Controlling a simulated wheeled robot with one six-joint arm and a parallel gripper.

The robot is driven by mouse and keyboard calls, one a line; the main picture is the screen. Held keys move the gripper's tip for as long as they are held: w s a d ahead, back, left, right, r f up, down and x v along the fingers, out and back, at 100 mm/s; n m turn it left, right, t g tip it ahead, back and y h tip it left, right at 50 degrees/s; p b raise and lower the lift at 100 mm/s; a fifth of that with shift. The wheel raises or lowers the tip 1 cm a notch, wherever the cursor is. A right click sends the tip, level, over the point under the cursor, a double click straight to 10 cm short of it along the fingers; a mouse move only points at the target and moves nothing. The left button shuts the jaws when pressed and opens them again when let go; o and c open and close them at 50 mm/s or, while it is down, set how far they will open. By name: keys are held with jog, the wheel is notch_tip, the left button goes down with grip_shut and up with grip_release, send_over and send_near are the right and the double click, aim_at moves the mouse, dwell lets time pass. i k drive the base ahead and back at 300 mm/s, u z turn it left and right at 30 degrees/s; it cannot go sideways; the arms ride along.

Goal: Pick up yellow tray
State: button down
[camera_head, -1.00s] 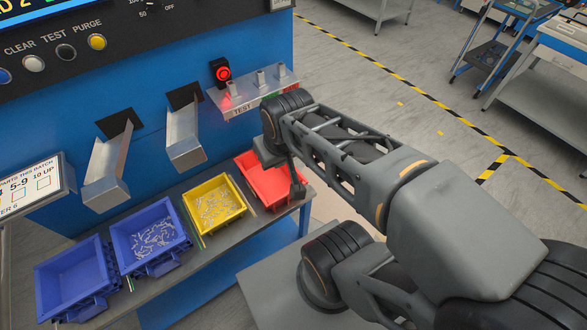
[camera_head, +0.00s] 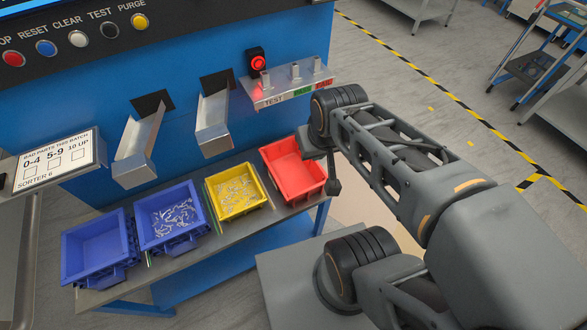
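The yellow tray (camera_head: 240,209) stands on the grey shelf of the blue machine, between a blue tray and the red tray. It holds several small light metal parts. My gripper (camera_head: 334,187) hangs at the end of my arm, to the right of the yellow tray and beside the right edge of the red tray. Its fingers show small and dark, and I cannot tell whether they are open. Nothing is seen in it.
The red tray (camera_head: 298,182) looks empty. One blue tray (camera_head: 172,238) holds small parts; the other blue tray (camera_head: 97,268) looks empty. Metal chutes (camera_head: 139,145) and a test ledge (camera_head: 290,92) jut out above the shelf (camera_head: 215,247). Open floor lies to the right.

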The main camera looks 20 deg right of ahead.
aim_at(236, 192)
jog(key=z, duration=0.85)
jog(key=k, duration=1.4)
jog(key=u, duration=1.45)
jog(key=i, duration=1)
